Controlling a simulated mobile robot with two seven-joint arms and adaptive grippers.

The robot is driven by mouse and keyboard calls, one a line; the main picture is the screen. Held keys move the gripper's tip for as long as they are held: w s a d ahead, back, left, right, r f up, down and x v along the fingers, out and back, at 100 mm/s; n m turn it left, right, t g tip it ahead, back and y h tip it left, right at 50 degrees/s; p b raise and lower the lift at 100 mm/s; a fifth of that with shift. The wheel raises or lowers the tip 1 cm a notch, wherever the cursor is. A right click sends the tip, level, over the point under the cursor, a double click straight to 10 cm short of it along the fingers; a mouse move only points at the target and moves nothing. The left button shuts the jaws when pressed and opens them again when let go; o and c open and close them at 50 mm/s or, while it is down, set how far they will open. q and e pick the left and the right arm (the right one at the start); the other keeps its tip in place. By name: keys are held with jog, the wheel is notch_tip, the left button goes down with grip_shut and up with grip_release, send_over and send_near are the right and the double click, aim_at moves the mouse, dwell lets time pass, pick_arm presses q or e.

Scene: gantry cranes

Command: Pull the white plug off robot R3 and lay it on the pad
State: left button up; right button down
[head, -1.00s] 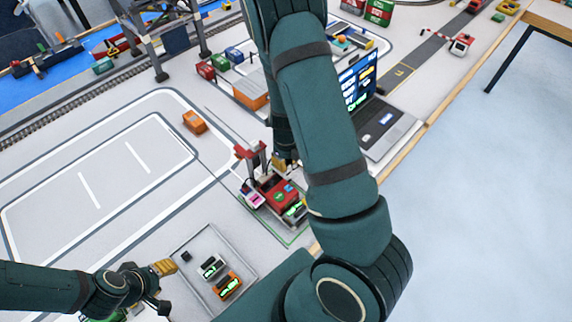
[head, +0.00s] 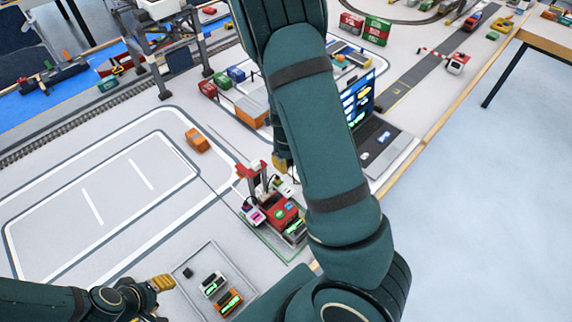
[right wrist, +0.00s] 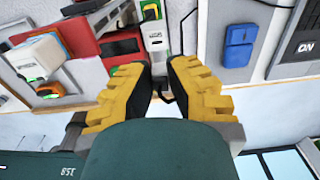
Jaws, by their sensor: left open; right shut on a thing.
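The red robot unit (head: 285,215) stands in a green-outlined area right of the tray; its label is too small to read. A white plug (head: 284,187) shows at its top, just below my right gripper (head: 281,166). In the right wrist view the yellow fingers of my right gripper (right wrist: 157,72) close around the white plug (right wrist: 155,38), with a black cable below it. I cannot tell whether the plug still touches the unit. My left gripper (head: 158,300) is open and empty, left of the tray. I cannot identify the pad with certainty.
A shallow grey tray (head: 184,267) holds a small black block and two modules with green displays. A pink-and-white piece (head: 252,213) sits at the unit's left. An open laptop (head: 383,145) stands right of my arm. An orange block (head: 197,140) lies left on the marked floor.

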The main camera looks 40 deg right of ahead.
pick_arm(q)
jog(key=shift+r, duration=0.2)
pick_arm(e)
jog(key=w+d, duration=1)
jog(key=d, duration=0.3)
jog(key=shift+w+d, duration=0.15)
dwell(0.4)
pick_arm(q)
jog(key=b, duration=0.5)
send_over(182, 301)
jog(key=a, duration=0.1)
jog(key=shift+w+a+f, duration=0.1)
jog(key=shift+w+f, duration=0.1)
jog(key=shift+f, duration=1.35)
jog(key=shift+w+a+f, duration=0.1)
jog(key=shift+w+f, duration=0.05)
jog(key=shift+f, duration=1.4)
pick_arm(e)
jog(key=shift+f, duration=4.65)
pick_arm(q)
jog(key=shift+s+d+f+b, duration=0.1)
jog(key=shift+s+f+b, duration=0.2)
jog(key=shift+f+b, duration=0.65)
jog(key=shift+s+d+f+b, duration=0.1)
jog(key=shift+s+f+b, duration=0.15)
jog(key=shift+f+b, duration=0.6)
pick_arm(e)
jog(key=shift+f, duration=2.85)
